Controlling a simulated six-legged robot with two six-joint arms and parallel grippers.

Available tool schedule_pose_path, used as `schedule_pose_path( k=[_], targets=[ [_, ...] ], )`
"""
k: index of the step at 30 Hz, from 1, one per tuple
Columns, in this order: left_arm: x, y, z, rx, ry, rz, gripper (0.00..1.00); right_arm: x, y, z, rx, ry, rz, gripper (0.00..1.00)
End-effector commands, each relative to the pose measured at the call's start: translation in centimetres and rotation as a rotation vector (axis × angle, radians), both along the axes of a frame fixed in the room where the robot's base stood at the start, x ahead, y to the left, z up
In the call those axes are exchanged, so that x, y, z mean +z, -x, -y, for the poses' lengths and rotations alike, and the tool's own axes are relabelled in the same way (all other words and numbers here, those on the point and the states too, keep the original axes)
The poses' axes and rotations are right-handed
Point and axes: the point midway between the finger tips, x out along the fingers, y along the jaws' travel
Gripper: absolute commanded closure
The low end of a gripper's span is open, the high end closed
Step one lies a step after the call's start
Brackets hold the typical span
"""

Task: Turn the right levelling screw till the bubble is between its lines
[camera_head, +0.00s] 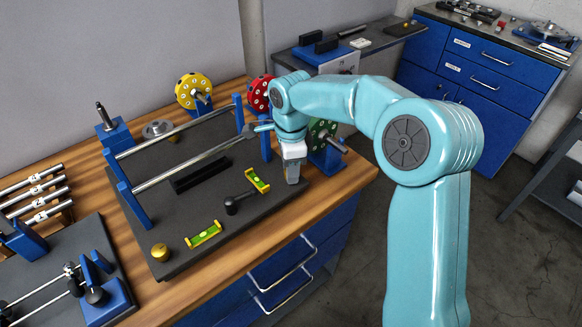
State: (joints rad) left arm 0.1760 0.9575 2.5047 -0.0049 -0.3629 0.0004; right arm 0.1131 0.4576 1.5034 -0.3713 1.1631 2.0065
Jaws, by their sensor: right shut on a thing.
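My right gripper (292,179) points straight down at the right front corner of the dark base plate (180,226). It is shut on the right levelling screw, which the fingers hide. A brass levelling screw (160,252) shows at the plate's left front corner. One yellow level with a green vial (204,234) lies along the plate's front edge. A second yellow level (257,180) lies crosswise, just left of my right gripper. The bubbles are too small to place against their lines. My left gripper is out of view.
Blue posts with two steel rails (187,165) stand on the plate, left of my arm. A black-knobbed part (232,204) lies between the levels. Yellow (193,91) and red (258,94) discs stand behind. A dark board with rods (62,290) is at the left front.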

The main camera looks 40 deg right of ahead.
Motion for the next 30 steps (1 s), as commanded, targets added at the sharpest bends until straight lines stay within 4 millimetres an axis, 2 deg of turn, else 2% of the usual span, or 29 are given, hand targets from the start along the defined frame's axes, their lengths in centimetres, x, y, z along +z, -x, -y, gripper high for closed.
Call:
schedule_pose_path(
  k=[10,11,13,23,26,30],
  targets=[
    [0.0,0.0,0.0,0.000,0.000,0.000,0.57,0.1,-0.1,-0.1,-0.002,-0.004,0.004,0.97],
    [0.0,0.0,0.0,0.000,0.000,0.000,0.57,0.1,-0.1,-0.1,-0.002,-0.003,0.005,0.63],
    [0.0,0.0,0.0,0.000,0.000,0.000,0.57,0.1,-0.1,-0.1,-0.002,-0.003,0.003,0.41],
    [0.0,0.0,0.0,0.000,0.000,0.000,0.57,0.3,0.0,0.0,-0.001,-0.001,0.003,0.41],
    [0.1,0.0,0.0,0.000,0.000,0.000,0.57,1.3,-0.1,0.0,-0.002,0.000,0.005,0.41],
    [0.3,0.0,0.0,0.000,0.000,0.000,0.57,4.4,-0.1,0.0,-0.001,0.000,0.007,0.41]
  ],
)
